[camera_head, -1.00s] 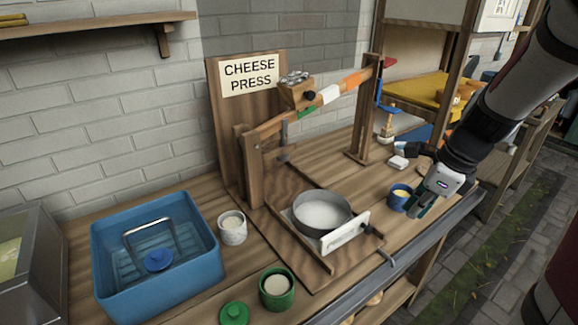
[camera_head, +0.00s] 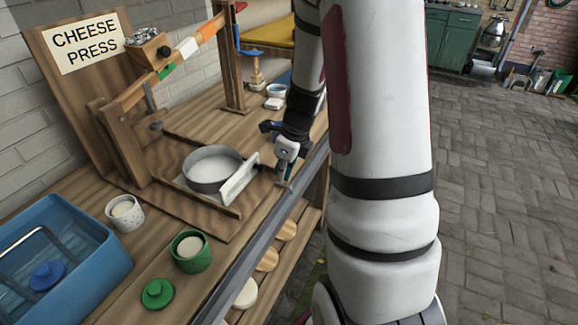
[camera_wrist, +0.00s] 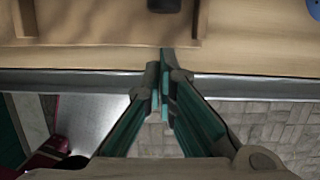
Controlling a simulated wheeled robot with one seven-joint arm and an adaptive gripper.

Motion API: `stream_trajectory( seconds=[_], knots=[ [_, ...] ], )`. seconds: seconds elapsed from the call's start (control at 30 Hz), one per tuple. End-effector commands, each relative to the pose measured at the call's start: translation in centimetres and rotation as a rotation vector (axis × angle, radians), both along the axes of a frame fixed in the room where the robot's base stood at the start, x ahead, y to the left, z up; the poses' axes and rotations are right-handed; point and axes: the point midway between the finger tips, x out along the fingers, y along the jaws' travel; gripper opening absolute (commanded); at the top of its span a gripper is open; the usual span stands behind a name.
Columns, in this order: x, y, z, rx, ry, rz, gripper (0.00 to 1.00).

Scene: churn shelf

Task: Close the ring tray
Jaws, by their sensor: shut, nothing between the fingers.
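The ring tray shows in the head view as a grey metal ring (camera_head: 212,168) filled with white, on a tray with a white front plate (camera_head: 240,180). It sits near the front end of the wooden press board, between side rails, forward of the press lever. A dark knob sticks out from the front plate; a dark block (camera_wrist: 163,5) at the top of the wrist view may be this knob. My gripper (camera_head: 283,185) is shut and empty at the bench's front edge, just right of the front plate. In the wrist view my gripper (camera_wrist: 162,72) points at the edge.
The cheese press (camera_head: 82,80) stands behind the tray with its lever arm above. A white cup (camera_head: 124,214), a green pot (camera_head: 190,255), a green lid (camera_head: 157,293) and a blue tub (camera_head: 60,250) are at the left. A metal rail (camera_head: 262,228) lines the bench edge.

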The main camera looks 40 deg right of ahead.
Motion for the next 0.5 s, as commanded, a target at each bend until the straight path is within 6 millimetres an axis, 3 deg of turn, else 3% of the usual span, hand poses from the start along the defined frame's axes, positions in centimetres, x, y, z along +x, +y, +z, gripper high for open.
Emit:
stream_trajectory(
  seconds=[0.2,0.5],
  knots=[
    [1.9,0.8,0.2,0.0,0.001,0.001,0.0],
    [2.2,0.9,0.3,0.0,0.001,0.0,0.0]
  ],
)
